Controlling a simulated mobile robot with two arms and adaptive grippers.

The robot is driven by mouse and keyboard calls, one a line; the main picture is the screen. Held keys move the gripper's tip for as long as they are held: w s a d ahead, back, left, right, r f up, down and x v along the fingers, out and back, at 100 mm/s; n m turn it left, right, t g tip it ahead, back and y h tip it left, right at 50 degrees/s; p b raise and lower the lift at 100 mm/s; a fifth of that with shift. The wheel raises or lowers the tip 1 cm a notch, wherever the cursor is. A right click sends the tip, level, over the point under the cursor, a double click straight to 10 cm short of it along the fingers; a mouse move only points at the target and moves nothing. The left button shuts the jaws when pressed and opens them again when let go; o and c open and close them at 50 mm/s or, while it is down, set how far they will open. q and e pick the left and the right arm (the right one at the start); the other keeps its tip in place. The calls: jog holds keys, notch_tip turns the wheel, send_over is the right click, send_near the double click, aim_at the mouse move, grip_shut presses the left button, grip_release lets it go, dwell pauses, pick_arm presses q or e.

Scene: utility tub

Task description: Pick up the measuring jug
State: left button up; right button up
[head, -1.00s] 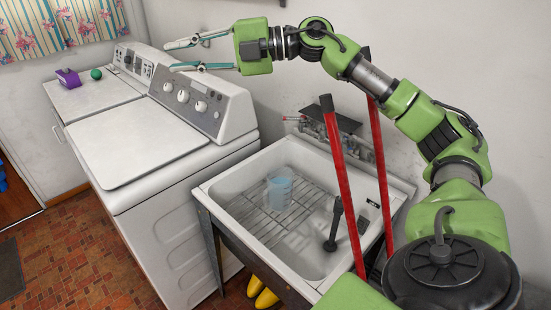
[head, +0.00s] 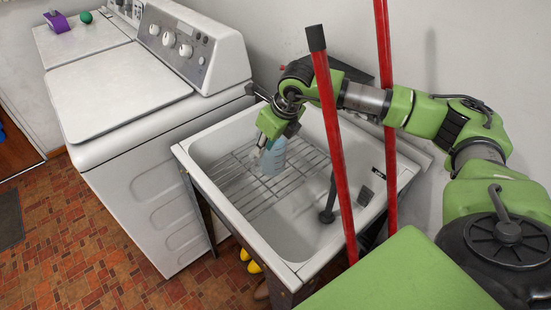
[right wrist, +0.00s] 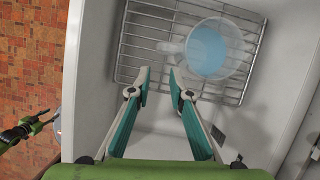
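The measuring jug (head: 274,159) is clear with blue inside and stands on the wire rack in the utility tub (head: 215,193). In the right wrist view the jug (right wrist: 209,52) is ahead and right of the fingers, its handle (right wrist: 171,47) pointing left. My right gripper (right wrist: 159,78) is open and empty, its two teal fingers just short of the handle. In the head view the right gripper (head: 262,142) is over the tub beside the jug, its fingers mostly hidden. Part of my left arm, seemingly its gripper (right wrist: 50,122), shows at the left edge of the wrist view; its opening is unclear.
A black plunger-like tool (head: 328,211) stands in the tub's right part. Two red handles (head: 332,135) rise close by my right arm. The washer (head: 120,100) adjoins the tub on the left. The wire rack (right wrist: 140,45) lies under the jug.

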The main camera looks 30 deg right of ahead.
aim_at(254, 164)
jog(key=p+x, duration=0.1)
jog(key=x, duration=1.1)
jog(key=shift+w+a+f, duration=0.1)
jog(key=shift+w+f, duration=0.15)
jog(key=shift+f, duration=0.05)
grip_shut()
jog(key=shift+r, duration=0.15)
